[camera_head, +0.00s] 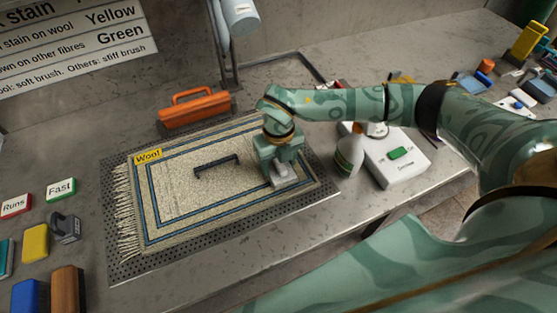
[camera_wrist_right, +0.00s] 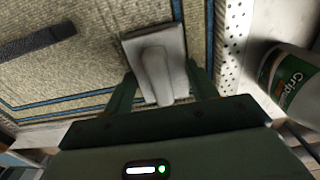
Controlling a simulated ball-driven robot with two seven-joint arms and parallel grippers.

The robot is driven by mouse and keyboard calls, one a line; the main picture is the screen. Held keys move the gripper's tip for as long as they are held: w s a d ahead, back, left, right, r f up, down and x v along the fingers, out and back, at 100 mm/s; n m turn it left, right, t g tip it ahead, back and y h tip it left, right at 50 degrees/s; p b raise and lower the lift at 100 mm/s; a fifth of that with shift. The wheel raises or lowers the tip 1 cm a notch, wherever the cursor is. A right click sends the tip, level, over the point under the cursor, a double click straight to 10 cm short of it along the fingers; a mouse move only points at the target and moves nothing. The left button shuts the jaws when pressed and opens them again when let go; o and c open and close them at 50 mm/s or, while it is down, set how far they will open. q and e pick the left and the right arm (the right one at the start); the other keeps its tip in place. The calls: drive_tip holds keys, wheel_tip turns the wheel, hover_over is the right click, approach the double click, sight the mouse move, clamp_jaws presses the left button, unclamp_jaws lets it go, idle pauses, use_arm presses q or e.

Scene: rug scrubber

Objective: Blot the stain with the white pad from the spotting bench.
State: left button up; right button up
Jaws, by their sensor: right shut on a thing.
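The pale grey-white pad (camera_head: 284,178) with its raised grip is in my right gripper (camera_head: 278,160), over the right part of the cream rug (camera_head: 180,205). In the right wrist view the pad (camera_wrist_right: 176,45) lies between the two fingers of the right gripper (camera_wrist_right: 160,82), which is shut on its grip. The pad is over the rug's weave; I cannot tell whether it touches. No stain shows clearly; the pad and gripper hide part of the rug. My left gripper is not in view.
An orange handled tool (camera_head: 195,107) lies behind. Coloured blocks and cards line the left.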

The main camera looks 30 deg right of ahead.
drive_tip(key=shift+s+f, duration=0.1)
drive_tip(key=shift+s, duration=0.05)
wheel_tip(320, 180, up, 7)
drive_tip(key=p, duration=0.6)
idle(0.3)
drive_tip(key=shift+w, duration=0.2)
idle(0.5)
